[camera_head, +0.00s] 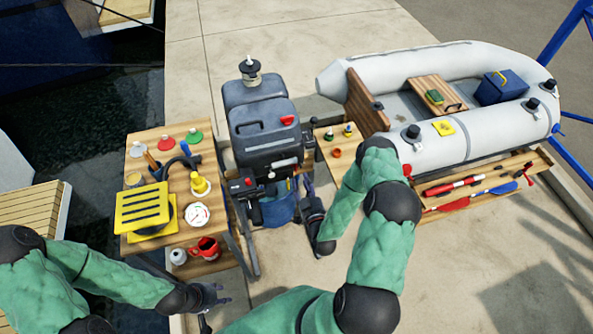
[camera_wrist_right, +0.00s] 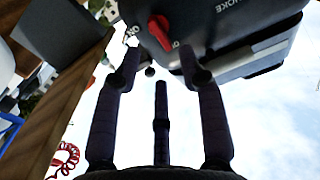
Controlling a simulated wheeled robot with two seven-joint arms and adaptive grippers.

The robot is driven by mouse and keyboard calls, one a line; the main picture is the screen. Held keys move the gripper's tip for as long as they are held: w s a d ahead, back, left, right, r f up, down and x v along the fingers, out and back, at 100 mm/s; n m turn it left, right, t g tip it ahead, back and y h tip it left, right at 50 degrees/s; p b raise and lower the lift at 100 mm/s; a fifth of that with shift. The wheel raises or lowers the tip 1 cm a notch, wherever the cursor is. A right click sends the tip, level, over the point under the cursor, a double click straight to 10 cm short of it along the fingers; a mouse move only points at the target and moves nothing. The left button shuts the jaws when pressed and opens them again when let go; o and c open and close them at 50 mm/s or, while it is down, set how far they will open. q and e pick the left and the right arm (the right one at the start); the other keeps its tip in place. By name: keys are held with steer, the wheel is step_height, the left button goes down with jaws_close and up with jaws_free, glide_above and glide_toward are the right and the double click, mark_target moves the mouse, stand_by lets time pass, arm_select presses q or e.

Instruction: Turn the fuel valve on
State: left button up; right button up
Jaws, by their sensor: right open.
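The outboard motor (camera_head: 265,130) stands in the middle of the head view, with a dark grey cowl. In the right wrist view, the underside of a dark motor housing (camera_wrist_right: 230,35) fills the top, marked "CHOKE". A small red lever (camera_wrist_right: 160,32) sits on it beside partly hidden lettering; I cannot read whether it is the fuel valve. My right gripper (camera_wrist_right: 158,62) is open and empty, its fingertips just short of the lever. In the head view my right gripper (camera_head: 311,208) is low beside the motor's right side. My left gripper (camera_head: 216,297) appears open and empty, below the left table.
A small wooden shelf (camera_head: 325,135) adjoins the motor's right.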

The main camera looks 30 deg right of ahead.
mark_target(295, 166)
steer(key=x, duration=0.5)
steer(key=shift+w+d, duration=0.1)
steer(key=shift+w, duration=0.3)
jaws_close()
